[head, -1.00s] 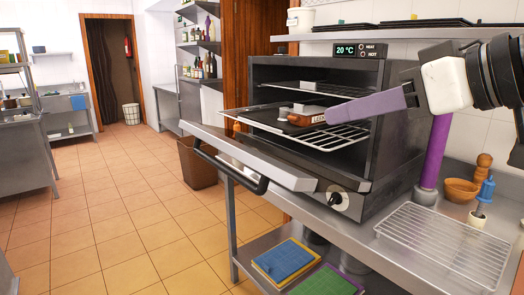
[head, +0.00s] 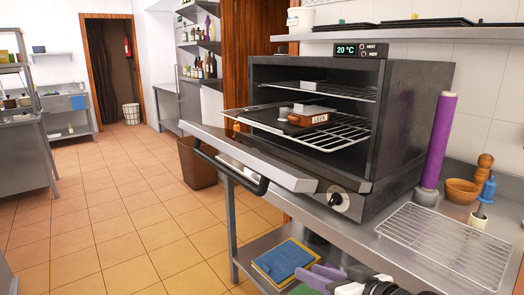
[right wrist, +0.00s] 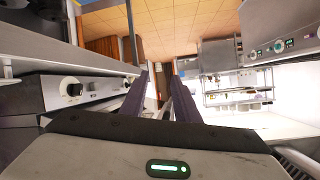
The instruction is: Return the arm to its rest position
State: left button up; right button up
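My right gripper (head: 312,274) is low at the bottom edge of the head view, in front of the counter and beside the lower shelf. Its two purple fingers are spread apart and hold nothing visible. The right wrist view (right wrist: 160,75) also shows a gap between the fingers. My left gripper is not in view. The dark grill oven (head: 400,125) stands open on the steel counter. A slatted rack (head: 345,136) sticks out of it, carrying a black plate (head: 262,116) and a small brown block with a white label (head: 312,120).
The oven door (head: 262,165) is lowered and juts out over the counter's front. A wire rack (head: 445,240), a wooden bowl (head: 462,191) and a purple roll (head: 437,140) are on the right. A blue board (head: 284,260) lies on the lower shelf. The tiled floor (head: 120,215) at left is clear.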

jog(key=s+d+f+m+h, duration=0.1)
jog(key=s+f, duration=0.4)
jog(key=f, duration=0.3)
jog(key=s+d+f+h, duration=0.1)
jog(key=s+f, duration=0.4)
jog(key=f, duration=0.4)
jog(key=s+d+f+g+h, duration=0.1)
jog(key=s+f, duration=0.5)
jog(key=s, duration=0.2)
jog(key=s+d+f+g+h, duration=0.1)
jog(key=s+d+f+h, duration=0.1)
jog(key=s+f, duration=0.4)
jog(key=s, duration=0.3)
jog(key=shift+s+d+f, duration=0.2)
jog(key=shift+d, duration=0.1)
